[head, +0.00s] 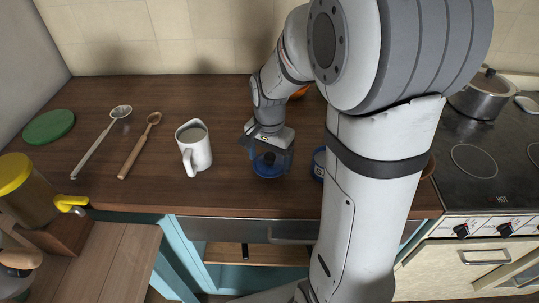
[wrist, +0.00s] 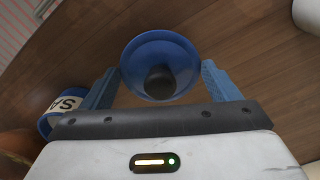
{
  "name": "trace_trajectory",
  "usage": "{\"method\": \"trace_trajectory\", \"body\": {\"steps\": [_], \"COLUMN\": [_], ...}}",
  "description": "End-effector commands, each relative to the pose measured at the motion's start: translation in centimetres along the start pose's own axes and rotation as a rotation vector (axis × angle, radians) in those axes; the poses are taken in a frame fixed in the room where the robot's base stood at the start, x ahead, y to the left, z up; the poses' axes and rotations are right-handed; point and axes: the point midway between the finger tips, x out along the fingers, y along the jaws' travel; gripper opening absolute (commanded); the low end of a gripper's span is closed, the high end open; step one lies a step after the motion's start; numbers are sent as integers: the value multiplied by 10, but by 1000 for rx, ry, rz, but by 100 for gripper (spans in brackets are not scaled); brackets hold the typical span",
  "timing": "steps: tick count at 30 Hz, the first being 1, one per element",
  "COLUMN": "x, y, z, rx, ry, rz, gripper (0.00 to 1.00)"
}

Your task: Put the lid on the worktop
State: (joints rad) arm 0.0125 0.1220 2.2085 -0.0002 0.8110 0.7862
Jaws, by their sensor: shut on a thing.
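The lid (head: 268,160) is round and blue with a dark knob. It also shows in the wrist view (wrist: 182,52) with the knob in its middle. My gripper (head: 270,163) is shut on the lid, with one blue finger at each side of its rim (wrist: 160,82). The lid is low over the brown wooden worktop (head: 235,110), near its front edge. I cannot tell whether it touches the wood. The lid looks roughly level.
A white mug (head: 195,148) stands left of the lid. A blue labelled jar (head: 319,163) is close on its right, partly behind my arm. A wooden spoon (head: 138,150), a ladle (head: 100,143) and a green disc (head: 49,126) lie further left. A pot (head: 482,97) stands on the stove.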

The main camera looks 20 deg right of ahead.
Motion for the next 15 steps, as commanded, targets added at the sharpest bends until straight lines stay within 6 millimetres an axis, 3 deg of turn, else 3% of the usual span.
{"method": "trace_trajectory", "body": {"steps": [15], "x": [6], "y": [0], "z": [0], "rx": [0], "ry": [0], "rz": [0], "gripper": [60]}}
